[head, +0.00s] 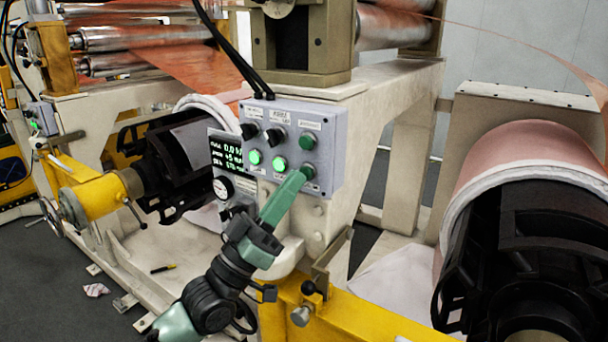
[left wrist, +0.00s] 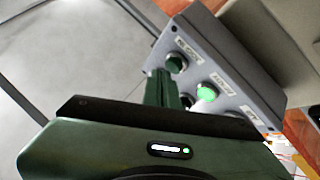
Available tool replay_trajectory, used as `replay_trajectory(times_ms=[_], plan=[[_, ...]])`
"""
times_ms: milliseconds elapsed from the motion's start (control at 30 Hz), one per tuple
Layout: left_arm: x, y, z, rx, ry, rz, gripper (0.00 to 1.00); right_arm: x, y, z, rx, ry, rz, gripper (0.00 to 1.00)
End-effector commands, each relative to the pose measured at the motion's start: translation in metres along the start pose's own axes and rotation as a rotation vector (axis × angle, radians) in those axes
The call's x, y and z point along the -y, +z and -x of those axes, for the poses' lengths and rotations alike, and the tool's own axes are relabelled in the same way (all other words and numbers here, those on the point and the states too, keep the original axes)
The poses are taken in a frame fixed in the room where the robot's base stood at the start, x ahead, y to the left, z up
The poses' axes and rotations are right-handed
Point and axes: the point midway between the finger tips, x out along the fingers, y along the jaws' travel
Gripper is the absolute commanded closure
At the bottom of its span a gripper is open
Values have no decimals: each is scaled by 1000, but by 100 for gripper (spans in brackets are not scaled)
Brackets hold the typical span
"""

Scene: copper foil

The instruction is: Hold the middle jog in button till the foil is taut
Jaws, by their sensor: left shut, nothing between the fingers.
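The grey control panel (head: 330,125) has two rows of knobs and buttons; two lower ones glow green, including the lit middle button (head: 280,163). The small labels are too blurred to read, so I cannot tell which is jog in. My left gripper (head: 301,174) is shut and empty, its tip at the lower right button position, covering much of it. I cannot tell whether it presses. In the left wrist view the shut fingers (left wrist: 160,85) overlap the panel's edge, close to a dark green button (left wrist: 176,62). The copper foil (head: 185,65) passes between rollers; another stretch (head: 520,38) curves down at right.
A large copper roll (head: 520,150) on a black core stands at right. A yellow beam (head: 370,318) lies below the panel. Grey floor (head: 60,270) is open at lower left.

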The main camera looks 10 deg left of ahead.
Motion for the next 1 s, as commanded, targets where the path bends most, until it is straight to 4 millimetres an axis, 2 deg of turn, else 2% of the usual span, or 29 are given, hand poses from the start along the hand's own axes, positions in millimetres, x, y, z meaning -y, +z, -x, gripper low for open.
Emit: replay_trajectory(times_ms=[1000], plan=[[4,4,-6,0,0,0,100,2,0,-3,-1,-3,-1,64]])
